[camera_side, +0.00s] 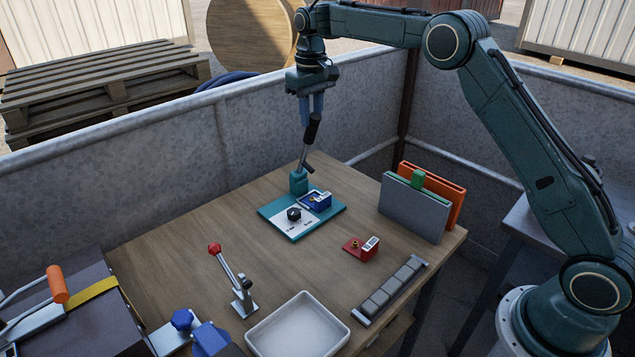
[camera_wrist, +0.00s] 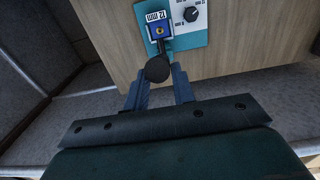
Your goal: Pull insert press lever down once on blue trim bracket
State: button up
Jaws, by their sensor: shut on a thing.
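The insert press has a teal base plate (camera_side: 330,209) and post (camera_side: 298,182) near the back of the wooden bench. Its lever (camera_side: 305,155) stands up, slightly tilted, with a black grip (camera_side: 313,128) at the top. My gripper (camera_side: 311,114) points down and is shut on this grip. The blue trim bracket (camera_side: 317,201), with a white label, sits on the press plate near the post. In the wrist view the blue bracket (camera_wrist: 160,31) shows its brass insert and a 12 mm label. A dark rounded end (camera_wrist: 157,70) shows between my fingers, which partly hide it.
A black dial (camera_side: 294,214) sits on the press plate. A red bracket (camera_side: 364,248), a rack of grey blocks (camera_side: 392,288), a white tray (camera_side: 299,325) and a red-knobbed lever (camera_side: 228,267) stand in front. Grey and orange panels (camera_side: 415,207) stand right. Metal walls enclose the back.

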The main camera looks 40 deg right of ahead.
jog(key=o, duration=1.2)
jog(key=shift+w, duration=0.1)
jog(key=shift+r, duration=3.5)
jog(key=shift+f, duration=0.1)
jog(key=shift+f, duration=3.45)
jog(key=shift+s+f, duration=3.85)
jog(key=shift+f, duration=0.25)
jog(key=shift+s+f, duration=3.8)
jog(key=shift+f, duration=0.25)
